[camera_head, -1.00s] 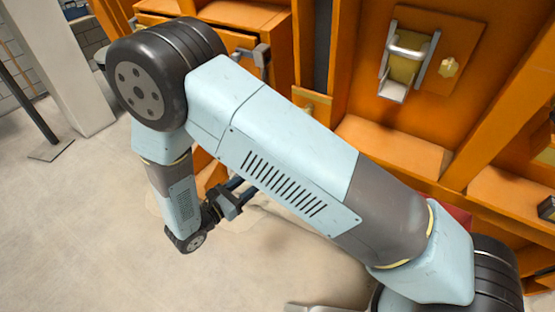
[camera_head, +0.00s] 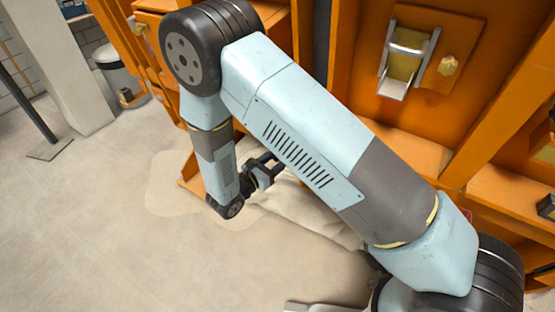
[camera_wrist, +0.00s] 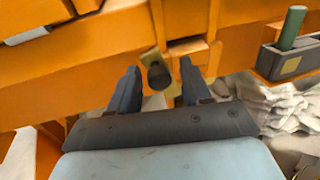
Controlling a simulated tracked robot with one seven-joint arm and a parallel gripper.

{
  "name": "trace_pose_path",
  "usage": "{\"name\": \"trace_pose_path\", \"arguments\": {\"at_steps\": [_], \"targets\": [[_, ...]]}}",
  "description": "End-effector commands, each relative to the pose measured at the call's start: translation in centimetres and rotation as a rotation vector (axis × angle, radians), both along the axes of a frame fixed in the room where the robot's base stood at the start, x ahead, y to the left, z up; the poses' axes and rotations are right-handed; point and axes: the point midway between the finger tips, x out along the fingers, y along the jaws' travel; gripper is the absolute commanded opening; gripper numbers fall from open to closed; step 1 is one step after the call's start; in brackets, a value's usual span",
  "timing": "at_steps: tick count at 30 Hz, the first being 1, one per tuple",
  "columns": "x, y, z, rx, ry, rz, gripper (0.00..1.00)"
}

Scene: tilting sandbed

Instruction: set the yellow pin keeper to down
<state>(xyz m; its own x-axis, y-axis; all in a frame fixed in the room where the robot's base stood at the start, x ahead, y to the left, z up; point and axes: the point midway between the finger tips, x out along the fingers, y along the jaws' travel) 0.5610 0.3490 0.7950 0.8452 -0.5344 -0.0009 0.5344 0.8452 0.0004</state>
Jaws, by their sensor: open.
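My gripper (camera_head: 264,170) is low beside the orange frame, partly behind my own arm in the head view. In the wrist view my gripper (camera_wrist: 160,68) is open, its two dark fingers apart. A dark round knob on a dull yellow-brown plate (camera_wrist: 152,58) shows between and beyond the fingertips; I see no clear contact. In the head view a silver bracket with a yellow inner plate (camera_head: 403,67) is on an orange panel, beside a yellow knob (camera_head: 449,66). I cannot tell which of these is the yellow pin keeper, nor its setting.
The orange frame (camera_head: 400,160) fills the right and back. A dark box with a green cylinder (camera_wrist: 291,30) is at right in the wrist view. The floor (camera_head: 110,220) at left is open.

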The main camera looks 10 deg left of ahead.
Motion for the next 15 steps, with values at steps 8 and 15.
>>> {"name": "trace_pose_path", "arguments": {"at_steps": [8, 15], "targets": [[0.3, -0.19, 0.01, 0.0, 0.0, 0.001, 0.48], [0.29, -0.2, 0.0, 0.0, 0.0, 0.0, 0.33]]}}
